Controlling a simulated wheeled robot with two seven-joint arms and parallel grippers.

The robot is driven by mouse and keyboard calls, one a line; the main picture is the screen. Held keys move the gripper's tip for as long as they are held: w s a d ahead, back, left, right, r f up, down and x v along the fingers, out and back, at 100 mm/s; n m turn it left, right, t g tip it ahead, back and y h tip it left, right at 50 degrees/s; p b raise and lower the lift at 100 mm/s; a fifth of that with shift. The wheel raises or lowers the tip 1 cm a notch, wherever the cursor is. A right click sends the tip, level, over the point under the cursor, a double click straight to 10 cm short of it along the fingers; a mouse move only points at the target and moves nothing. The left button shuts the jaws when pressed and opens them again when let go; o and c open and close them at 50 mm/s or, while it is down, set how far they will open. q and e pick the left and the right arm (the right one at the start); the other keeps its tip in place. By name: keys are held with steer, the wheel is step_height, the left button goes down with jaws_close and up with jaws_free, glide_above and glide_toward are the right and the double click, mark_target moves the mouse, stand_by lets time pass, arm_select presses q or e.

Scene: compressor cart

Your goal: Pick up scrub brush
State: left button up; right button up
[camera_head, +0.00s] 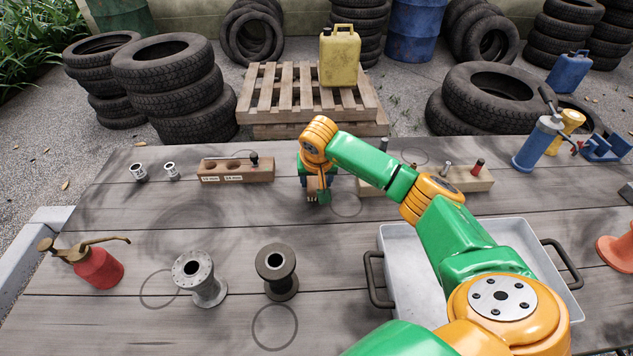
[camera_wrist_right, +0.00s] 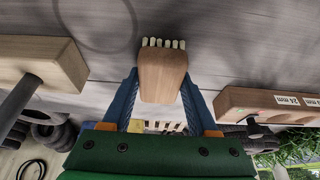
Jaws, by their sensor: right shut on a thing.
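The scrub brush (camera_wrist_right: 162,76) shows in the right wrist view as a brown wooden block with pale bristles along its far end. The blue fingers of my right gripper (camera_wrist_right: 160,92) are shut on it, one on each side. In the head view my right gripper (camera_head: 317,193) points down at the middle of the table, between two wooden blocks. There the brush is mostly hidden by the gripper, and I cannot tell whether it touches the table. My left gripper is not in view.
A wooden block with holes (camera_head: 236,171) stands left of the gripper; another block (camera_head: 482,181) is at right. Two metal spools (camera_head: 277,271), a red oil can (camera_head: 98,267) and a grey tray (camera_head: 398,244) are nearer.

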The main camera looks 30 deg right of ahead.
mark_target(318, 179)
step_height(318, 179, up, 3)
steer(key=shift+d+r+b, duration=0.15)
steer(key=shift+r+b, duration=0.05)
steer(key=shift+b, duration=0.25)
steer(key=s+d+r+b, duration=0.2)
steer(key=s+d+r, duration=0.4)
steer(key=s+r, duration=0.3)
steer(key=s, duration=0.3)
steer(key=shift+s+d+r, duration=0.15)
steer(key=shift+r, duration=0.1)
